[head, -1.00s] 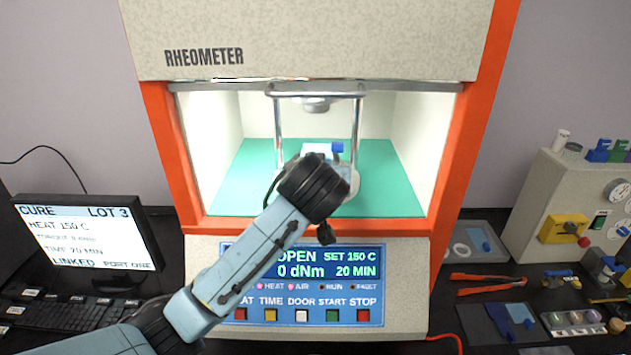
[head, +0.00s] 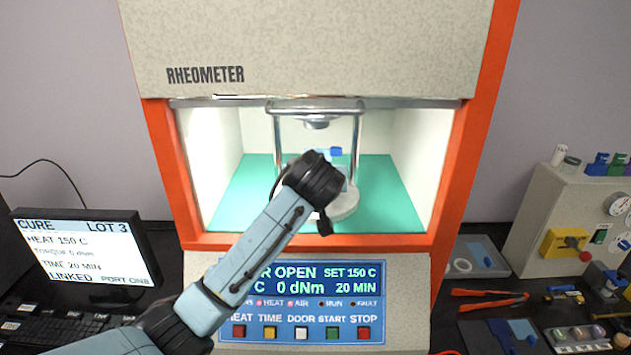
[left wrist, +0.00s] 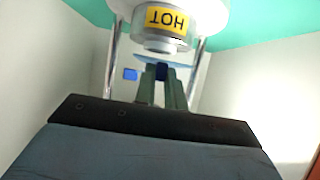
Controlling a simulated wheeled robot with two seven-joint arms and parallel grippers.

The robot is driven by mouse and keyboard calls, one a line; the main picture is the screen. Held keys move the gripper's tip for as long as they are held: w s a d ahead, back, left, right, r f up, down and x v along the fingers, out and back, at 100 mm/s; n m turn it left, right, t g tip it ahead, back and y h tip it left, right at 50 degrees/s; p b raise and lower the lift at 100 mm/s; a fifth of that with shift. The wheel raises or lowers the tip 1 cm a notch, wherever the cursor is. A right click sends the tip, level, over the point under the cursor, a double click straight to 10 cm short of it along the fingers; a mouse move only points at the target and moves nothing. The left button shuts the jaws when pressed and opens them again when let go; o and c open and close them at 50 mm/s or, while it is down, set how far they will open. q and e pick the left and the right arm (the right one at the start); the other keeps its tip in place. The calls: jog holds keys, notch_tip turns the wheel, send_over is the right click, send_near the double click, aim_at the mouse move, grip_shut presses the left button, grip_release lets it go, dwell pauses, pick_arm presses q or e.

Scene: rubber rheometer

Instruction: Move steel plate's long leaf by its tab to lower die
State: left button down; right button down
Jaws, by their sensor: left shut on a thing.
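I cannot tell whether plate and die touch. A second blue tab (left wrist: 130,74) sits beside the fingers, apart from them; a blue tab also shows past my wrist in the head view (head: 336,151). There my wrist hides the fingers and most of the plate. My right gripper is not in view.
The rheometer's orange frame (head: 462,170) surrounds the open chamber. Bright posts (head: 357,135) flank the die space, with the upper die (head: 316,123) above. The teal floor (head: 395,190) is clear at both sides. A grey tray (head: 490,243) and tools lie at right.

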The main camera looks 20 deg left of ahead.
pick_arm(q)
jog(key=shift+w+a, duration=0.15)
jog(key=shift+w, duration=0.35)
jog(key=shift+f+b, duration=0.35)
jog(key=shift+f, duration=0.6)
jog(key=c, duration=1.4)
grip_release()
jog(key=shift+s, duration=0.1)
jog(key=s+d, duration=0.1)
jog(key=s, duration=0.2)
jog(key=s+d, duration=0.1)
jog(key=s, duration=0.3)
jog(key=s+d+r, duration=0.1)
jog(key=s, duration=0.3)
jog(key=shift+s+d+p, duration=0.2)
jog(key=shift+s+p, duration=0.05)
jog(key=shift+p, duration=0.1)
